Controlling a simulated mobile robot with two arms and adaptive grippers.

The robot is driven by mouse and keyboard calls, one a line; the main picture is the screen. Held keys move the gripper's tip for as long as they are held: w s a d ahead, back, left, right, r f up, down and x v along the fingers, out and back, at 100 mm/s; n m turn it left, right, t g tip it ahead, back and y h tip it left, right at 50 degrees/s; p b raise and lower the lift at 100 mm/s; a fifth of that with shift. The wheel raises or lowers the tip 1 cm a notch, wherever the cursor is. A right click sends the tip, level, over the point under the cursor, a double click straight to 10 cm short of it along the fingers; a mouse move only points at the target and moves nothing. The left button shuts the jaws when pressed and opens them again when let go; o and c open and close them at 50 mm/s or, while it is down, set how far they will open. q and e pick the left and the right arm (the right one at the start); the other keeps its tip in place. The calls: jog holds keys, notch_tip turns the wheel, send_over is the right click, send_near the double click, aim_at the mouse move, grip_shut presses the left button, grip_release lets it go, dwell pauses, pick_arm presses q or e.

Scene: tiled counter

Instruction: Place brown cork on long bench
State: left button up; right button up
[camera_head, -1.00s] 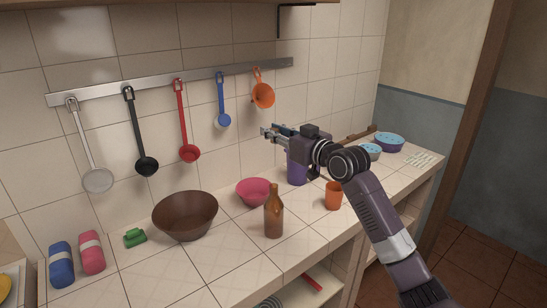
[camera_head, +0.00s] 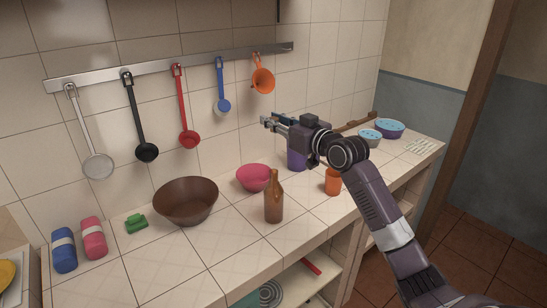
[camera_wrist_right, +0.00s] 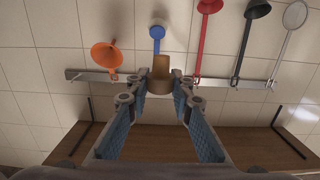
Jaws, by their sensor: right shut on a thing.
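My right gripper (camera_head: 268,122) is raised in front of the tiled wall, above the counter behind the brown bottle. In the right wrist view its fingertips (camera_wrist_right: 161,78) are closed around a short brown cylinder, the brown cork (camera_wrist_right: 160,72). The cork is held clear of any surface; in the head view it is too small to make out. The long tiled bench (camera_head: 235,245) runs along the wall below the gripper. My left gripper is not in view.
On the bench are a brown bowl (camera_head: 187,202), a pink bowl (camera_head: 254,178), a brown bottle (camera_head: 273,200), an orange cup (camera_head: 333,182) and a purple container (camera_head: 297,160). Utensils hang from a wall rail (camera_head: 160,70).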

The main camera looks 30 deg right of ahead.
jog(key=shift+d+f, duration=0.1)
jog(key=shift+f, duration=7.7)
jog(key=shift+f+b, duration=0.25)
jog(key=shift+b, duration=0.05)
jog(key=o, duration=0.7)
jog(key=shift+r, duration=0.1)
jog(key=shift+o, duration=0.2)
